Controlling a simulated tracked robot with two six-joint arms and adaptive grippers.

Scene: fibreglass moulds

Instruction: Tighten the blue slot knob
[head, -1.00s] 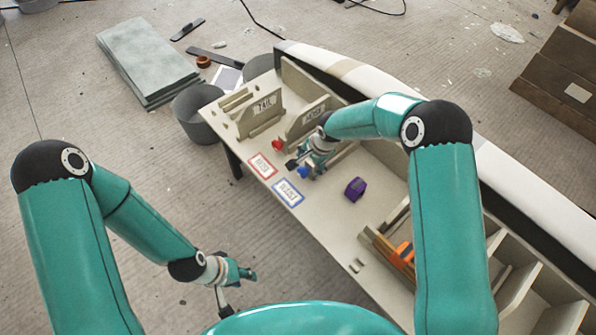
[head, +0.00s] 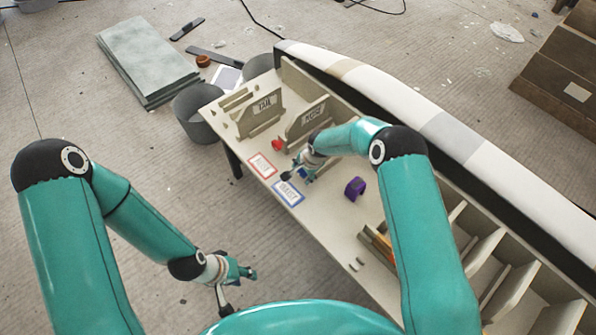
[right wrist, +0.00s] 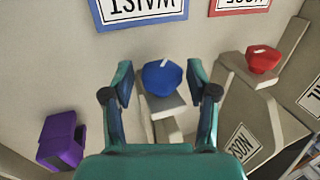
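The blue slot knob (right wrist: 162,77) sits on a pale slotted block in the right wrist view, with a light mark on its top. My right gripper (right wrist: 160,84) is open, one finger on each side of the knob, with gaps showing between. In the head view my right gripper (head: 296,172) is over the knob's place and mostly hides it. A red knob (right wrist: 263,59) is to the right in the right wrist view, and at left of my right gripper in the head view (head: 277,144). My left gripper (head: 239,290) is open and empty, over the floor.
The WAIST label (head: 288,192) and a red-framed label (head: 261,165) lie on the table's near edge. Upright boards marked TAIL (head: 262,118) and NOSE (head: 307,124) stand behind. A purple clamp-like piece (head: 355,188) lies to the right. Bare table lies around it.

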